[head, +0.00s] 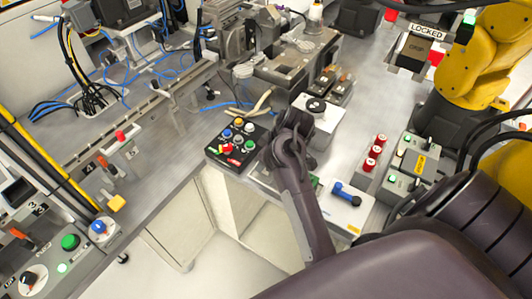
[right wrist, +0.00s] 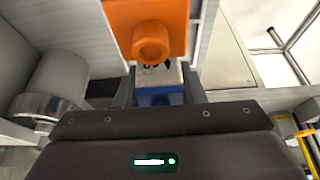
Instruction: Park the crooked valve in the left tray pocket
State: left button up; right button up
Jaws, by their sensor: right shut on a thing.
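My right gripper (right wrist: 158,90) is shut on a blue, pale and orange piece (right wrist: 160,35), seen close up in the right wrist view. Its orange block has a round boss, and the blue part sits between the fingers. I cannot tell whether this is the crooked valve or how it is tilted. In the head view my right arm crosses the bench, and I cannot make out its fingertips or the held piece. A blue-handled valve (head: 347,194) lies on a white box at the bench's front. I cannot identify the left tray pocket. My left gripper is not in view.
A black button box (head: 236,142) stands left of my right arm. A white box with a black knob (head: 316,106) and red cylinders (head: 376,153) stand around the arm. A yellow robot arm (head: 485,60) stands at the right. The bench strip (head: 165,165) at the left is fairly clear.

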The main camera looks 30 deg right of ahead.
jog(key=shift+f+b, duration=0.3)
jog(key=shift+f, duration=0.15)
jog(key=o, duration=1.1)
jog(key=v, duration=0.7)
jog(key=shift+s+r, duration=0.15)
jog(key=shift+r, duration=0.2)
